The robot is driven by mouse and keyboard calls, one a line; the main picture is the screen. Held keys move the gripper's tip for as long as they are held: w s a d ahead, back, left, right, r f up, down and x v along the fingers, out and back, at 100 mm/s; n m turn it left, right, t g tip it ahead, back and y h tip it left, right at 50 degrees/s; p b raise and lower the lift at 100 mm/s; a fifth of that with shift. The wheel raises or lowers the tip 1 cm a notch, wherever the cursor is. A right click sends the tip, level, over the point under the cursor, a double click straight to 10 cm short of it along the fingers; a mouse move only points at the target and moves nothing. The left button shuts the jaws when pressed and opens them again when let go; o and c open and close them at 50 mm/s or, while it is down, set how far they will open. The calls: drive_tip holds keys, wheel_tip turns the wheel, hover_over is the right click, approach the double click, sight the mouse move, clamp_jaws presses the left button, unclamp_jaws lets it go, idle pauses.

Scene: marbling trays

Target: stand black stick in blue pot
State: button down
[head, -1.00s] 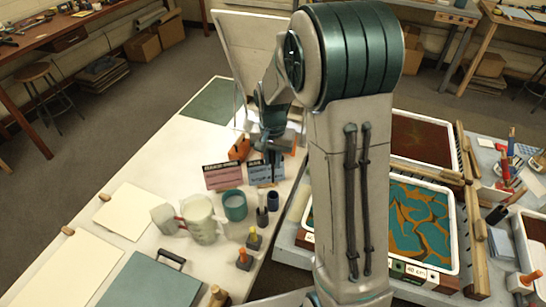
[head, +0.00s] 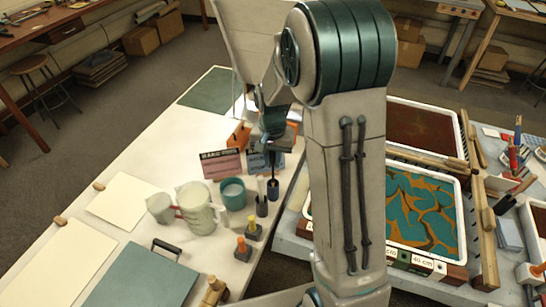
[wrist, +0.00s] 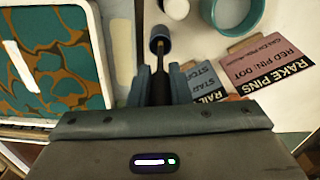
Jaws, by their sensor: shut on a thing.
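My gripper (wrist: 165,86) is shut on a thin black stick (wrist: 160,64), which shows between its fingers in the wrist view. In the head view the gripper (head: 272,140) is above the cards, with the stick (head: 272,172) pointing down. The small dark blue pot (head: 273,190) stands upright on the white table; it also shows in the wrist view (wrist: 158,46). The stick's lower end is at the pot's mouth. I cannot tell how far inside it is. The stick's upper part is hidden by the gripper.
Lettered cards (head: 222,165) are just behind. Stamps with orange and yellow knobs (head: 242,250) are in front. A marbling tray (head: 462,215) is to the right.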

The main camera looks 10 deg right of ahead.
drive_tip(key=shift+f+b, duration=1.35)
drive_tip(key=shift+f, duration=0.65)
drive_tip(key=c, duration=0.8)
unclamp_jaws()
